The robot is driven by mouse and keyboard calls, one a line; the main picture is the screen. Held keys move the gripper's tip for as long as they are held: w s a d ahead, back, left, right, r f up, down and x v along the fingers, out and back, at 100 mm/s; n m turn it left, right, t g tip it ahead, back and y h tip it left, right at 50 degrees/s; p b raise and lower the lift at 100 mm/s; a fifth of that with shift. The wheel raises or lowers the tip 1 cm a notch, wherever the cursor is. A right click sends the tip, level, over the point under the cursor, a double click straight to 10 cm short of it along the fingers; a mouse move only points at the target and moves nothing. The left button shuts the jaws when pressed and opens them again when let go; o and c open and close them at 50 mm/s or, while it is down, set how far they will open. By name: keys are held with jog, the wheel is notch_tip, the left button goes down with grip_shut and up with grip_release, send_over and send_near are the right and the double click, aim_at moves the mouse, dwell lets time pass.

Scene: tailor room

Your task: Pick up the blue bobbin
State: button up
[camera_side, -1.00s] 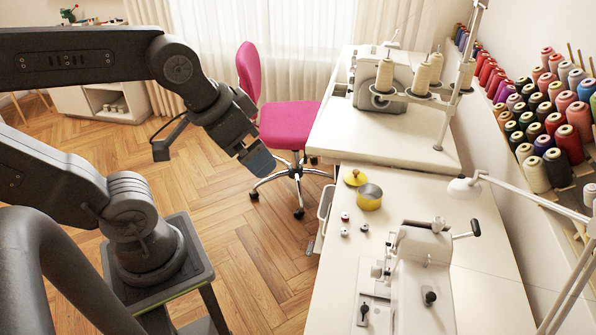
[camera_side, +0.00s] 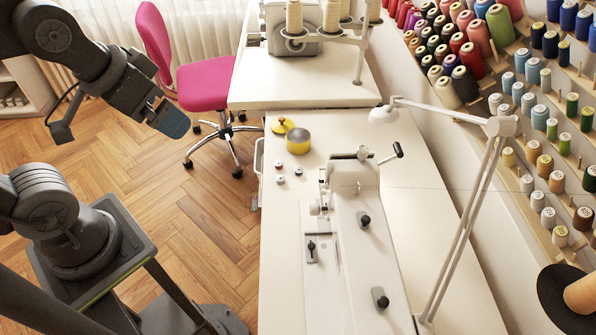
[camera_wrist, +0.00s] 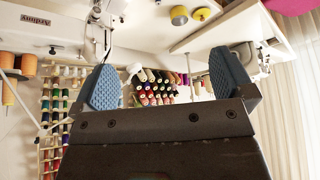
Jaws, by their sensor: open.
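Several small bobbins lie on the white sewing table in the side view: one at the back (camera_side: 279,164), one at the front (camera_side: 280,180) and one to the right (camera_side: 298,171). They look pale with dark or reddish centres, and I cannot tell which is blue. My gripper (camera_side: 174,121) is up and to the left of them, over the floor and clear of the table. In the wrist view its two blue padded fingers stand wide apart, with nothing between them (camera_wrist: 168,84). I cannot make out the bobbins in the wrist view.
A yellow tin (camera_side: 298,142) and its yellow lid (camera_side: 283,126) stand behind the bobbins. A sewing machine (camera_side: 352,220) and a lamp (camera_side: 385,113) are to the right. Thread racks line the wall.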

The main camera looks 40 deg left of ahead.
jog(key=c, duration=0.9)
jog(key=shift+o, duration=0.2)
